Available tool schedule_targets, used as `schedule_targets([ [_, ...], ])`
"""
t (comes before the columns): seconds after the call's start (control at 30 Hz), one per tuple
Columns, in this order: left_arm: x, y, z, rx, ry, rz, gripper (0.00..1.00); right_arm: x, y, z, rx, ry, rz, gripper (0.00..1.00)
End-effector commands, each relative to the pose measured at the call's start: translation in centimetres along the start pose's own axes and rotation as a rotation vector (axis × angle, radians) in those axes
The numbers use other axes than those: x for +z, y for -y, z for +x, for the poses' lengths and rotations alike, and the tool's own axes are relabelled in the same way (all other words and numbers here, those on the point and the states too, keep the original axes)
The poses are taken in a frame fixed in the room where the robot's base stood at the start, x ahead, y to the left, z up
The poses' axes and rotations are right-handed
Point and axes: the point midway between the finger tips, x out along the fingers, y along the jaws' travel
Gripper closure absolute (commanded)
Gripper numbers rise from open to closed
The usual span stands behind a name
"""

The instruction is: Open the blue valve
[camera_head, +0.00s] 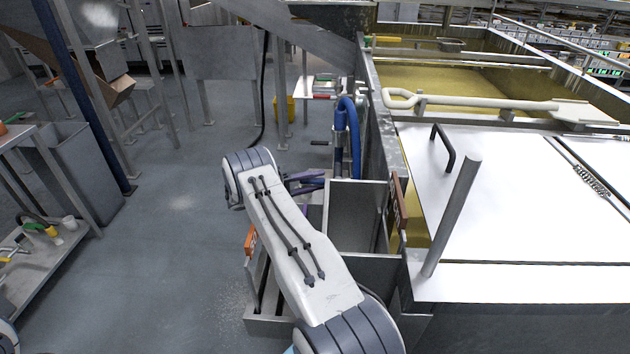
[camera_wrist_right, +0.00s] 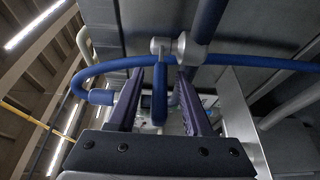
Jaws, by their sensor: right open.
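The blue valve shows in the right wrist view as a metal body (camera_wrist_right: 181,48) with a blue lever handle (camera_wrist_right: 160,95) hanging from it. A blue hose or pipe (camera_wrist_right: 255,61) runs to both sides of it. In the head view a blue pipe (camera_head: 348,135) bends down along the tank's side; the valve lever cannot be made out there. My right gripper (camera_wrist_right: 160,84) is open, with its purple fingers on either side of the lever and visible gaps beside it. In the head view the purple fingers (camera_head: 306,182) are partly hidden by my arm. My left gripper is not in view.
A steel tank with white covers (camera_head: 500,190) fills the right side. A metal bin (camera_head: 357,215) stands beside my right arm, close to the tank wall. A shelf table (camera_head: 45,265) is at the left. The grey floor (camera_head: 170,240) between is clear.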

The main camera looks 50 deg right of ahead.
Motion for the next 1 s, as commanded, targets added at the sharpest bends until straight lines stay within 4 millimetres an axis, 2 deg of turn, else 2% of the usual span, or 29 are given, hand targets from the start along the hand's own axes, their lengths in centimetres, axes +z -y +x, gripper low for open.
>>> schedule_targets([
  [0.07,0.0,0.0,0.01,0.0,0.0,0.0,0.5,0.0,0.02,-0.01,0.0,0.0,0.0,0.5],
  [0.13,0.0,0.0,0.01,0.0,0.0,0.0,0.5,0.0,0.02,-0.03,0.0,0.0,0.0,0.69],
  [0.2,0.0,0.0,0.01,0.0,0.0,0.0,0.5,0.0,0.01,-0.04,0.0,0.0,0.0,0.96],
  [0.23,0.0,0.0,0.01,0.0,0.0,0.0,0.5,-0.01,0.01,-0.05,0.0,0.0,0.0,1.0],
  [1.0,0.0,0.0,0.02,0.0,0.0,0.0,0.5,-0.03,0.03,-0.16,-0.001,-0.002,-0.001,1.0],
])
